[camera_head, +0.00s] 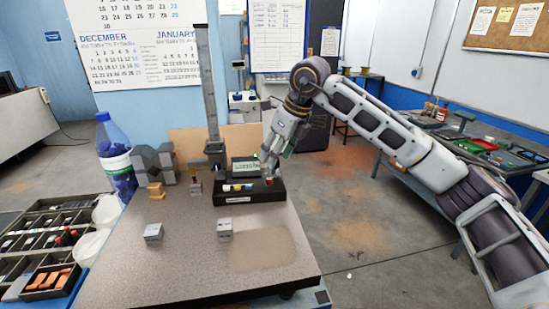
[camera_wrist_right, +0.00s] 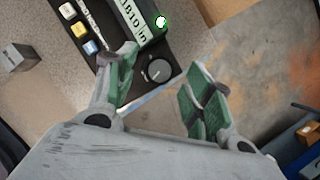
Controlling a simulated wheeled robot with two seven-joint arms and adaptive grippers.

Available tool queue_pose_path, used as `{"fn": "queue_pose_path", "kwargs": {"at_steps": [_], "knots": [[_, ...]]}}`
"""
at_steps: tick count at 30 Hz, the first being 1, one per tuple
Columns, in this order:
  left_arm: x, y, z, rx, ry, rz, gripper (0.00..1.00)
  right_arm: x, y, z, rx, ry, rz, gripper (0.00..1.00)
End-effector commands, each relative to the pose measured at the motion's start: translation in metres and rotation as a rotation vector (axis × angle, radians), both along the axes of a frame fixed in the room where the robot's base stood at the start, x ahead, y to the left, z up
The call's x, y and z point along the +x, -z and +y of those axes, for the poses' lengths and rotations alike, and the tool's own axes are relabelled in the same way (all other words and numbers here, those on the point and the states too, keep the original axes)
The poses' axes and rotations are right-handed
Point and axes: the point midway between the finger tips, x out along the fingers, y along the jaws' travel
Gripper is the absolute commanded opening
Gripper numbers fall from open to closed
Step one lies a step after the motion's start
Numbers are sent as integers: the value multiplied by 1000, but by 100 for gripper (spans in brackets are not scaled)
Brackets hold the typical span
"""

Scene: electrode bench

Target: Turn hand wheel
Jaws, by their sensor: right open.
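The hand wheel appears to be the dark round knob (camera_wrist_right: 157,71) at the end of the black instrument base in the right wrist view. The base (camera_head: 236,198) stands on the bench with a small digital display (camera_head: 246,167) and a tall grey column (camera_head: 207,85). My right gripper (camera_head: 270,163) reaches down over the right end of this base and hides part of it. In the wrist view its green-padded fingers (camera_wrist_right: 163,82) are spread and empty. The knob shows between them, closer to the left finger; contact cannot be told. My left gripper is not in view.
Coloured buttons (camera_wrist_right: 83,32) line the base. Small grey blocks (camera_head: 225,228) and (camera_head: 153,233) sit on the granite plate (camera_head: 200,275). Dark grey blocks (camera_head: 152,162) and a blue bottle (camera_head: 117,160) stand left. The plate's front right is clear.

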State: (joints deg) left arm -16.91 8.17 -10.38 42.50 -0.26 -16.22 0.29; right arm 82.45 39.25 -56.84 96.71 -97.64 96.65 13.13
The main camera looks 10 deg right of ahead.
Motion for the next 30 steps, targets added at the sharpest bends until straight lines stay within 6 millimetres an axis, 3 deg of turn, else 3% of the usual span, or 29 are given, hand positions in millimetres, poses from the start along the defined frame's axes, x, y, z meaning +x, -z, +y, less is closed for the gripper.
{"fn": "queue_pose_path", "kwargs": {"at_steps": [6,17,28,30], "knots": [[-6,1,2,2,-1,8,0,4,15,4,0,0,0,52],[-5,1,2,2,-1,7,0,5,18,5,0,0,0,52],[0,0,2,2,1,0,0,5,18,5,0,0,0,7],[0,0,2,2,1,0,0,5,18,5,0,1,0,7]]}}
